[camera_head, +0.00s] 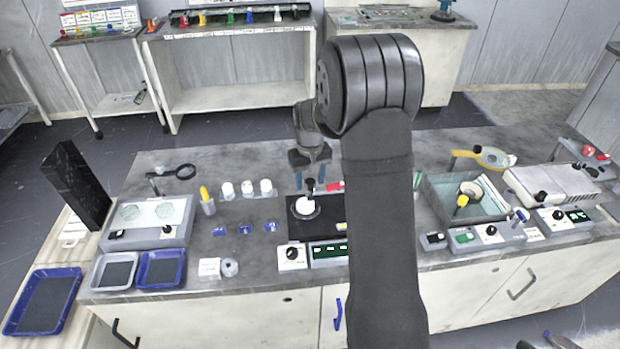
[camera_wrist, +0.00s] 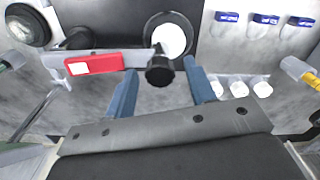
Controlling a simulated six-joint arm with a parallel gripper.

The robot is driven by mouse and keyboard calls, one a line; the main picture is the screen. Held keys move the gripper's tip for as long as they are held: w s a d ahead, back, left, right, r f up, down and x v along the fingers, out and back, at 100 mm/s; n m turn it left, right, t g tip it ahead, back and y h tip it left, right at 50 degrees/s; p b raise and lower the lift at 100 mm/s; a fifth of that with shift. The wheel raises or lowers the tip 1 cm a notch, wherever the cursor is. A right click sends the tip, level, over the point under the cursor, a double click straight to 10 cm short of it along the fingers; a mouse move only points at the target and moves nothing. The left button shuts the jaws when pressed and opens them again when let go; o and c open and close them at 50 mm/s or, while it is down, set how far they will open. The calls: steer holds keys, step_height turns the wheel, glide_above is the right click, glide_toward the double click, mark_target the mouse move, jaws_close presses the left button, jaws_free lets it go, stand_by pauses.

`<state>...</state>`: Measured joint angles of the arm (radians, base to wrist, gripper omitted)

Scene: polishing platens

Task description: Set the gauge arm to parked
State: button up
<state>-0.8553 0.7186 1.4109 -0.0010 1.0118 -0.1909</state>
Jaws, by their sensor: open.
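The gauge arm is a grey bar with a red label (camera_wrist: 93,64) and a black knob (camera_wrist: 160,71) at its end. In the wrist view it reaches in from the left, and the knob is beside the white disc (camera_wrist: 171,40). My gripper (camera_head: 310,178) is above the black polishing unit (camera_head: 296,229). Its two blue fingers are open, one on each side of the knob in the wrist view. I cannot tell whether they touch it.
White jars (camera_head: 247,188) and a yellow-topped bottle (camera_head: 207,201) stand left of the unit, with small blue pieces (camera_head: 245,229) in front of them. A control box (camera_head: 292,257) sits at the unit's front. A sink-like basin (camera_head: 436,190) is to the right.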

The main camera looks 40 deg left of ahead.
jaws_close()
steer(key=shift+w, duration=0.1)
steer(key=w+a+m, duration=0.3)
steer(key=w+m, duration=0.9)
steer(key=w, duration=0.2)
steer(key=shift+a, duration=0.35)
steer(key=shift+w+r, duration=0.1)
stand_by(0.3)
jaws_free()
